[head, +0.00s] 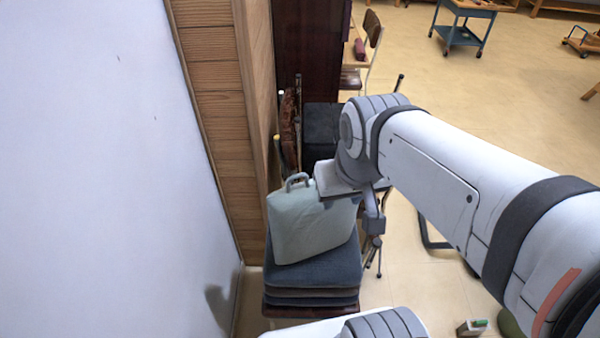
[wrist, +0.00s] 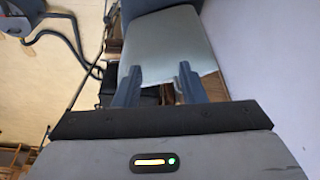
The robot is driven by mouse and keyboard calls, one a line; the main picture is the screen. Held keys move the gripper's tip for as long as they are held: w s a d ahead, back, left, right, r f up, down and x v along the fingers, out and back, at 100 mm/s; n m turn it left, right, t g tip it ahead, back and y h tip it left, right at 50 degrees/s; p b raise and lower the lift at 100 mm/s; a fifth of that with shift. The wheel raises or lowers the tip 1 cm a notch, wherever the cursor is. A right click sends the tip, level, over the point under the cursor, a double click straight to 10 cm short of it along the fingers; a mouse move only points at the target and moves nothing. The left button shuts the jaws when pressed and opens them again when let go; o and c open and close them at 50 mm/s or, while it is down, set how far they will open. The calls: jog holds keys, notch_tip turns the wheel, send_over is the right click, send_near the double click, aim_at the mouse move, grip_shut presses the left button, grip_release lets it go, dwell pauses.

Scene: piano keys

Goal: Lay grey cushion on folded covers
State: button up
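The grey cushion (head: 308,228) is pale grey-green and stands tilted on edge, its lower edge at the top of a stack. The folded covers (head: 312,293) are dark blue and brown layers on a seat by the wall. My gripper (head: 325,203) is at the cushion's upper right edge in the head view, its fingertips mostly hidden. I cannot tell whether the cushion's weight rests on the stack.
A pale wall (head: 120,150) and wood panelling (head: 217,110) run close on the left. Dark chairs and a black box (head: 320,122) stand behind the stack. A blue cart (head: 460,35) is far off at the top right. Open floor (head: 480,95) lies to the right.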

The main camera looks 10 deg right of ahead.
aim_at(315, 216)
jog(key=shift+o, duration=0.7)
jog(key=shift+w, duration=0.1)
jog(key=o, duration=0.8)
jog(key=w+f+m+b, duration=0.1)
jog(key=w+m, duration=0.2)
jog(key=w+f+m+g, duration=0.1)
jog(key=w+f+m, duration=0.1)
jog(key=w, duration=0.1)
jog(key=w+f+m+g+b, duration=0.1)
jog(key=w+m, duration=0.2)
jog(key=shift+w+d+f+m+y+b, duration=0.2)
jog(key=shift+w+d+m+y+b, duration=0.1)
jog(key=shift+y, duration=0.1)
jog(key=shift+c, duration=0.2)
jog(key=o, duration=0.4)
jog(key=w+f+m, duration=0.2)
jog(key=w+f+m+g+b, duration=0.1)
jog(key=w+m, duration=0.1)
jog(key=w+f+m, duration=0.2)
jog(key=w+m, duration=0.1)
jog(key=shift+w+d+f+g+y, duration=0.1)
jog(key=shift+d+f+g+y, duration=0.05)
jog(key=shift+f+g+y, duration=0.2)
jog(key=shift+o, duration=0.2)
jog(key=shift+f, duration=0.25)
notch_tip(315, 216, down, 7)
jog(key=shift+s+a, duration=0.4)
